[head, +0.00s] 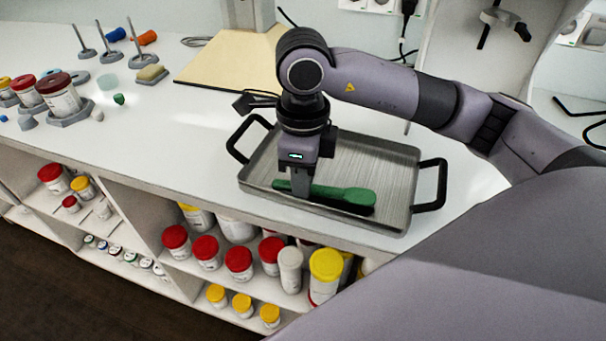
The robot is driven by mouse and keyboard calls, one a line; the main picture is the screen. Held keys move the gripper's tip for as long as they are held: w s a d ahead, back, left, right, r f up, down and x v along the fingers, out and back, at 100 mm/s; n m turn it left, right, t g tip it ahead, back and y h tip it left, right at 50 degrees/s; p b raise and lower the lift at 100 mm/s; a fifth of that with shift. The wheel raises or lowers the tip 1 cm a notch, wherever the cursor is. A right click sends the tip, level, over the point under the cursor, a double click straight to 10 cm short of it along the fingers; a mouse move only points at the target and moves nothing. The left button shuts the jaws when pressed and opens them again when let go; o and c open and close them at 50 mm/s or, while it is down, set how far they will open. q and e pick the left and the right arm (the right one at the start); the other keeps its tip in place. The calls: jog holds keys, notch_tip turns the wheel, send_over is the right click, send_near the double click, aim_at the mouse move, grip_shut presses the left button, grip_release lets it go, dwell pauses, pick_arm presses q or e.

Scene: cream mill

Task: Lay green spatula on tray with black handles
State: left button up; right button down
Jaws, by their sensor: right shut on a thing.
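The green spatula (345,196) lies low over the near side of the metal tray with black handles (385,160). I cannot tell whether it touches the tray floor. My right gripper (300,188) points straight down above the tray and is shut on the spatula near its left end. The fingers hide part of the spatula there. The tray sits on the white counter, with one black handle at its left and one at its right. My left gripper is not in view.
A pale board (225,65) lies behind the tray. Jars with dark red lids (60,98), small stands and a sponge (151,73) are on the left of the counter. Shelves below hold several lidded jars (238,262).

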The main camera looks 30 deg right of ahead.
jog(key=c, duration=1)
grip_release()
jog(key=shift+o, duration=0.2)
jog(key=shift+r, duration=3.6)
